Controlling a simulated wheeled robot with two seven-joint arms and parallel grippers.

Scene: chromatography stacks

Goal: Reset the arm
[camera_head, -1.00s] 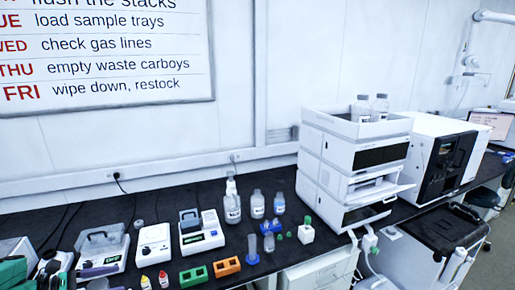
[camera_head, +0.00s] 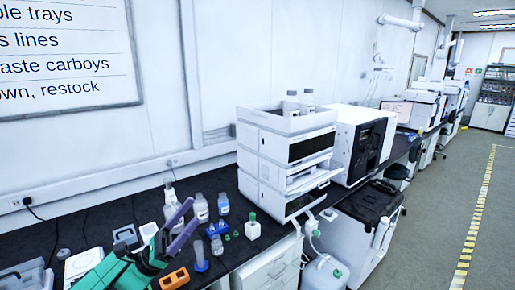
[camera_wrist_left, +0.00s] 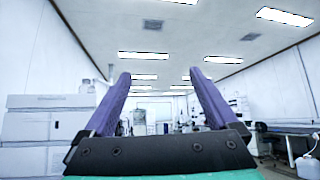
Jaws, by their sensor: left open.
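My left gripper (camera_head: 189,214) has a green body and purple fingers. In the head view it is raised over the left part of the black bench, in front of the bottles. In the left wrist view (camera_wrist_left: 160,74) its two fingers stand wide apart with nothing between them, and the camera looks across the room and up at the ceiling lights. My right gripper is in neither view.
A white stacked instrument (camera_head: 285,160) with an open tray stands right of my gripper, beside a black-fronted one (camera_head: 365,150). Bottles (camera_head: 200,208), an orange block (camera_head: 174,279) and small parts sit close to the gripper. Open floor (camera_head: 440,200) lies at the right.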

